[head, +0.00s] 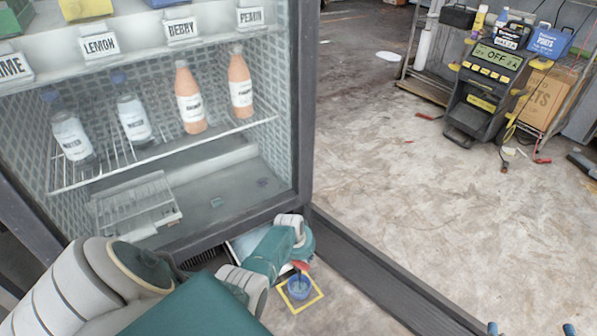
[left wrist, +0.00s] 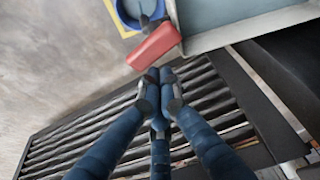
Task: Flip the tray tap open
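The tap's red lever (left wrist: 155,45) sticks out from the corner of a grey tray (left wrist: 245,37) in the left wrist view. It also shows as a small red piece (head: 300,265) in the head view. My left gripper (left wrist: 160,92) has its blue fingers drawn together with nothing between them, just short of the lever and apart from it. In the head view my own arm hides these fingers. A blue cup (head: 298,289) stands on the floor below the lever. Two blue fingertips of my right gripper (head: 530,331) show far apart at the bottom right edge.
The cup stands inside a yellow floor square (head: 318,297). A dark slatted grille (left wrist: 95,130) lies below my left fingers. The freezer cabinet (head: 300,120) with bottles stands at left. A dark floor rail (head: 390,280) runs beside it. Open floor (head: 440,210) lies to the right.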

